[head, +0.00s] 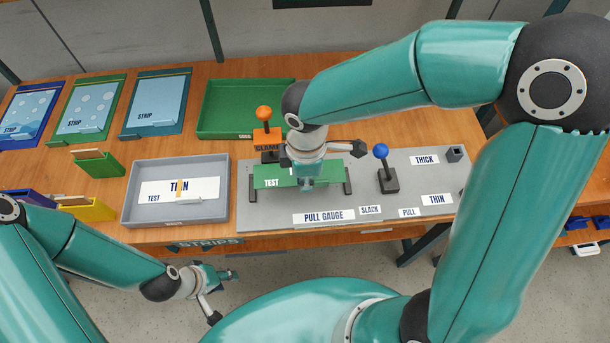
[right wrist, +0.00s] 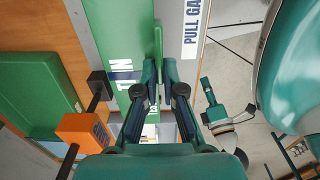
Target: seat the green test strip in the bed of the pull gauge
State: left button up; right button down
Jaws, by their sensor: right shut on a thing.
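The green test strip (head: 330,173) is a flat green plate over the middle of the pull gauge (head: 280,222), between two dark posts. In the right wrist view the strip (right wrist: 112,22) shows a white THIN label and a raised green fin. My right gripper (head: 306,184) is above the strip; in the right wrist view its fingertips (right wrist: 161,72) are closed on the fin. Whether the strip touches the bed is hidden. My left gripper (head: 226,295) is open and empty, low in front of the bench.
An orange-knobbed clamp (head: 266,137) stands behind the strip, and a blue-knobbed lever (head: 388,180) to its right. A grey tray (head: 130,215) with a THIN test card is at left. A green tray (head: 235,98) lies behind.

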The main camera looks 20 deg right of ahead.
aim_at(306, 200)
jog(key=shift+f+b, duration=2.25)
jog(key=shift+f, duration=0.7)
jog(key=shift+f, duration=0.25)
jog(key=c, duration=1.2)
grip_release()
jog(key=shift+s+a+r+p, duration=0.1)
jog(key=shift+s+r+p, duration=0.2)
jog(key=shift+r+p, duration=0.45)
jog(key=shift+s+a+r+p, duration=0.1)
jog(key=shift+s+r+p, duration=0.25)
jog(key=shift+r, duration=0.7)
jog(key=s+a+r+p, duration=0.1)
jog(key=s+a+r, duration=0.1)
jog(key=s, duration=0.5)
jog(key=shift+s+r, duration=0.25)
jog(key=shift+r, duration=0.2)
